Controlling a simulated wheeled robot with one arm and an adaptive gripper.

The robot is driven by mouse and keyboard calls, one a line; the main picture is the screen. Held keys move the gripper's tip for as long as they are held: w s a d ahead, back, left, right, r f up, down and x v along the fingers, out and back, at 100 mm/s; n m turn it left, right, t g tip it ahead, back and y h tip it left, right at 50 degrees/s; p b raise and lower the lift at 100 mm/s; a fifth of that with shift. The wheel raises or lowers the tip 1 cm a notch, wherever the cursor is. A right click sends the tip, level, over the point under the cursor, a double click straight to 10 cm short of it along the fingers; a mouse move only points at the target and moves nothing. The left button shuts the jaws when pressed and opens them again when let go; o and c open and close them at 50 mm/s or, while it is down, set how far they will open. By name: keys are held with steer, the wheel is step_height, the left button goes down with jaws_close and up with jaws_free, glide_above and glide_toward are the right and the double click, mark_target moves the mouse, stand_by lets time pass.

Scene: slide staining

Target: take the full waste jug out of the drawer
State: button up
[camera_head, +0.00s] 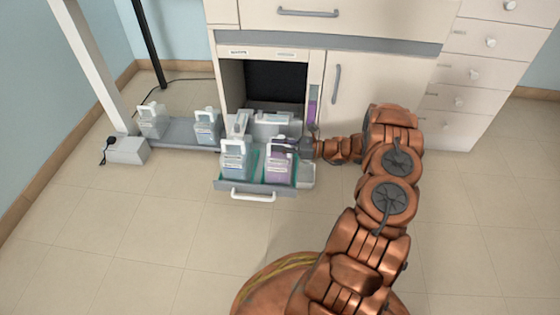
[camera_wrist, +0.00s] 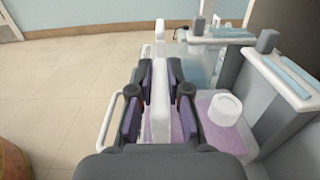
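The pulled-out drawer (camera_head: 223,186) holds two white-capped jugs side by side at its front. The right jug (camera_head: 278,171) has purple contents, and the left jug (camera_head: 235,162) looks pale blue. My gripper (camera_head: 291,146) reaches in from the right at the top of the purple jug. In the wrist view, my gripper (camera_wrist: 161,95) is open, with one finger on each side of the jug's upright white handle (camera_wrist: 160,118). Narrow gaps show between fingers and handle. The jug's white cap (camera_wrist: 226,109) is just right of the fingers. The jug still stands in the drawer.
Other jugs (camera_head: 207,127) (camera_head: 153,119) stand on a low grey tray (camera_head: 178,134) left of the cabinet. White fittings (camera_head: 268,119) sit behind the drawer jugs, near the dark cabinet opening (camera_head: 275,82). The floor in front of the drawer is clear.

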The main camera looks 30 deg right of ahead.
jaws_close()
steer(key=shift+r, duration=0.1)
stand_by(0.4)
